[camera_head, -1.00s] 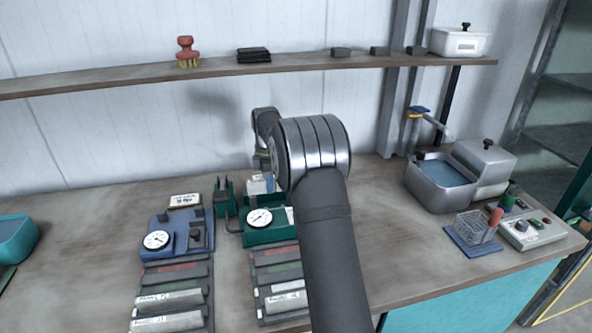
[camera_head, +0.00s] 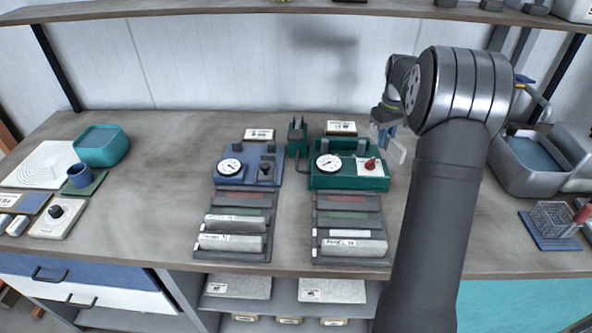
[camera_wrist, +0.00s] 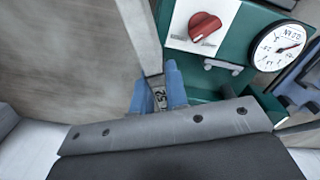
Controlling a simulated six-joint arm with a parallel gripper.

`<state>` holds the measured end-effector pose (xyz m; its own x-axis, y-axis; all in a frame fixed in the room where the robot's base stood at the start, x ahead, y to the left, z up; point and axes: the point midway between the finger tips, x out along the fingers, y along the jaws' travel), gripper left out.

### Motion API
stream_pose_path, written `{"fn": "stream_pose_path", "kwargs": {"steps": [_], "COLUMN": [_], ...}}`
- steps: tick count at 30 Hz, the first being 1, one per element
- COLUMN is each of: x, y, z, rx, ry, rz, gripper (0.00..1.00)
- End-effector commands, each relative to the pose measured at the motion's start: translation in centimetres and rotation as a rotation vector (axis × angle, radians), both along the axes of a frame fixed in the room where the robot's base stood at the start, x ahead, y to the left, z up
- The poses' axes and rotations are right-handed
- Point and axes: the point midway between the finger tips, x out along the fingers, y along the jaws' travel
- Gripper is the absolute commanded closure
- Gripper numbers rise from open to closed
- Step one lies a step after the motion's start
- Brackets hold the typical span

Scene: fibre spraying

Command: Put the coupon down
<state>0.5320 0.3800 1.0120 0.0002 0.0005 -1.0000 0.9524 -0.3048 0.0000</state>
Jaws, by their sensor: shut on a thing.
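My gripper (camera_head: 384,127) is to the right of the green gauge fixture (camera_head: 347,181); part of it is hidden by my own arm. Its blue fingers are shut on the coupon (camera_head: 399,152), a pale, thin piece hanging at the fingertips. In the wrist view, my gripper (camera_wrist: 157,94) holds the coupon (camera_wrist: 139,30) by an end marked "52", and its pale strip runs away toward the top edge. The green fixture, with a red knob and a dial, is just to the right of it there. I cannot tell whether the coupon touches the bench.
A blue gauge fixture (camera_head: 266,169) stands left of the green one. Racks of labelled panels (camera_head: 349,246) and (camera_head: 233,243) lie in front. A metal water bath (camera_head: 512,182) and a wire basket (camera_head: 551,218) are at the right. Bare bench lies left of the blue fixture.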

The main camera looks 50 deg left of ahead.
Motion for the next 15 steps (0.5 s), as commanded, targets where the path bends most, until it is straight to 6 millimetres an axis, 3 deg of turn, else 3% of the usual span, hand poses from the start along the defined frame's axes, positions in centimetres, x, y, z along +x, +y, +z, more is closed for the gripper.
{"fn": "stream_pose_path", "kwargs": {"steps": [6, 15], "x": [0.7, 1.0], "y": [-3.6, -5.1], "z": [0.4, 0.6], "rx": [0.001, 0.001], "ry": [-0.001, -0.001], "rz": [-0.322, -0.478], "gripper": [1.00, 1.00]}}
